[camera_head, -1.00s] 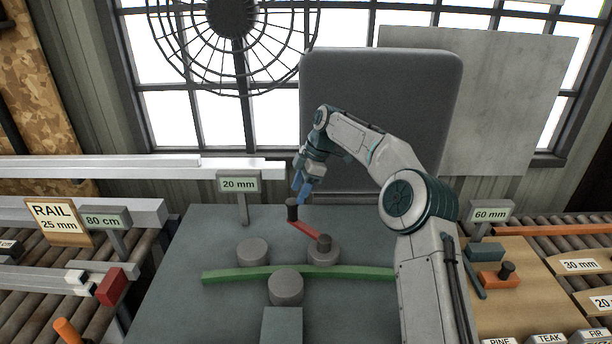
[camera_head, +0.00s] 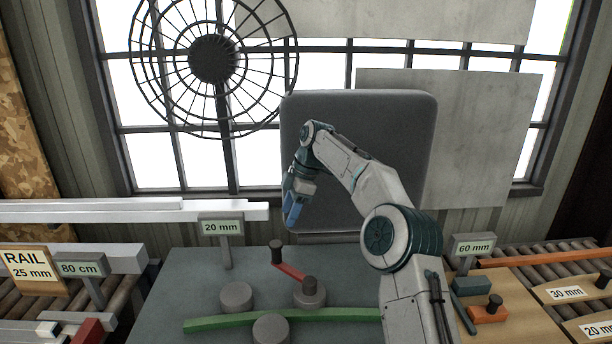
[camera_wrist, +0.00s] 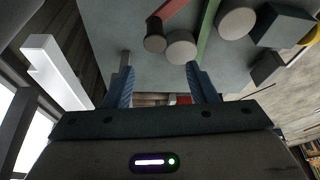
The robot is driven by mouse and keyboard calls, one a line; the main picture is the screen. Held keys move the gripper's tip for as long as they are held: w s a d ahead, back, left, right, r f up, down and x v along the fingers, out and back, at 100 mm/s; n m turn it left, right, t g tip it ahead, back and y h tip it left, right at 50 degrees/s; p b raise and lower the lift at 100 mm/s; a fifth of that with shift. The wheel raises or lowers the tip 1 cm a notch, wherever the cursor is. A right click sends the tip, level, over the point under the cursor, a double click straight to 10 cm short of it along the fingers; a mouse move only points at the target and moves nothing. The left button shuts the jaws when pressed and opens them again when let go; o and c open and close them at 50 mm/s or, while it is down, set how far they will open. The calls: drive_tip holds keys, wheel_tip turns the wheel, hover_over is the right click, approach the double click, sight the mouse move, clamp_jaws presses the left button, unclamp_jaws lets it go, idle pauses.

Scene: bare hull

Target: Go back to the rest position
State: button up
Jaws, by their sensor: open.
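My gripper (camera_head: 291,216) hangs in the air above the back part of the grey table (camera_head: 190,277), in front of the dark grey panel. In the wrist view its two blue fingers (camera_wrist: 160,88) stand wide apart with nothing between them. On the table a red bar with a dark knob (camera_head: 290,271) lies near a green curved strip (camera_head: 215,322) and several grey round discs (camera_head: 236,296). The gripper is clear of all of them. My arm comes up from the lower right and bends over to the left.
A 20 mm sign (camera_head: 221,227) stands at the table's back left. A dark grey panel (camera_head: 400,115) stands behind my arm. A wire fan (camera_head: 213,60) is at upper left. White rails (camera_head: 130,210) lie on the left. A wooden board (camera_head: 520,318) with an orange block (camera_head: 488,314) is at right.

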drive_tip(key=s+d+r+m+t+h, duration=0.1)
drive_tip(key=s+d+r+m, duration=0.1)
drive_tip(key=s+d+m, duration=0.35)
drive_tip(key=s+d+r+m+t+h, duration=0.1)
drive_tip(key=s+d+r+m, duration=0.15)
drive_tip(key=s, duration=0.55)
drive_tip(key=s+d+r+m+t+h, duration=0.1)
drive_tip(key=s+d+r+m+h, duration=0.1)
drive_tip(key=s+d+m, duration=0.3)
drive_tip(key=s+d+f+m, duration=0.2)
drive_tip(key=s+d, duration=0.1)
drive_tip(key=s, duration=0.4)
drive_tip(key=s+d+f+m+t, duration=0.1)
drive_tip(key=s+d+f+m, duration=0.2)
drive_tip(key=s, duration=0.3)
drive_tip(key=s+d+f+m, duration=0.2)
drive_tip(key=s+d+m, duration=0.1)
drive_tip(key=s, duration=0.4)
drive_tip(key=shift+s+d+f+t, duration=0.2)
drive_tip(key=shift+s+d+t, duration=0.15)
drive_tip(key=shift+d+t, duration=0.05)
